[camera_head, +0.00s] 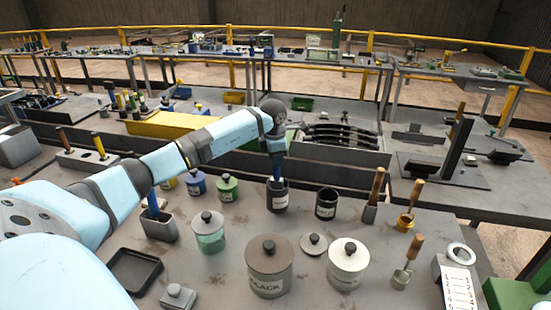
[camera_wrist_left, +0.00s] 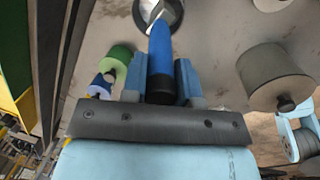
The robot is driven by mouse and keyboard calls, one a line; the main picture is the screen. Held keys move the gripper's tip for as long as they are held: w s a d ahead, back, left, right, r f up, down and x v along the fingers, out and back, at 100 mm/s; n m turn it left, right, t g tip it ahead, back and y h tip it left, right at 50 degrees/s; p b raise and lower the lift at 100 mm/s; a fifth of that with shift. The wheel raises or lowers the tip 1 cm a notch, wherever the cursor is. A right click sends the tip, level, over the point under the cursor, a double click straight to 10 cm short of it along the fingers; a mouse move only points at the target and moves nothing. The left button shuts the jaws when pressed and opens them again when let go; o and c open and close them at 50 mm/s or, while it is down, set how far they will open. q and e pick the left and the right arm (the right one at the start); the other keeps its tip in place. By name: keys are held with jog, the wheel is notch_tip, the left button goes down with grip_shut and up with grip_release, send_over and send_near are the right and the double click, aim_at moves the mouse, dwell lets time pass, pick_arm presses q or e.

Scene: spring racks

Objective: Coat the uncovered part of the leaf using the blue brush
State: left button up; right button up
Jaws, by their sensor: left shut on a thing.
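My left gripper (camera_head: 277,152) is shut on the upright blue brush (camera_head: 277,171) above the table. The brush's lower end is inside a dark open cup (camera_head: 277,200) with a pale label. In the left wrist view the blue handle (camera_wrist_left: 160,62) sits between the two fingers, with the cup (camera_wrist_left: 177,22) beyond it. Several dark curved leaves (camera_head: 340,134) lie in a grey tray behind the cup; I cannot tell which part of any leaf is uncovered. My right gripper is not in view.
A second dark cup (camera_head: 326,203) stands right of the first. Lidded pots stand in front: grey (camera_head: 269,268), white (camera_head: 348,264), green (camera_head: 209,233). Wooden-handled tools (camera_head: 375,188) stand to the right. A grey holder (camera_head: 158,228) and a black tray (camera_head: 134,272) are at left.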

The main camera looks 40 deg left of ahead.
pick_arm(q)
jog(key=shift+r+p, duration=1.65)
jog(key=shift+r, duration=1.45)
jog(key=shift+r+p, duration=1.2)
jog(key=shift+r, duration=0.8)
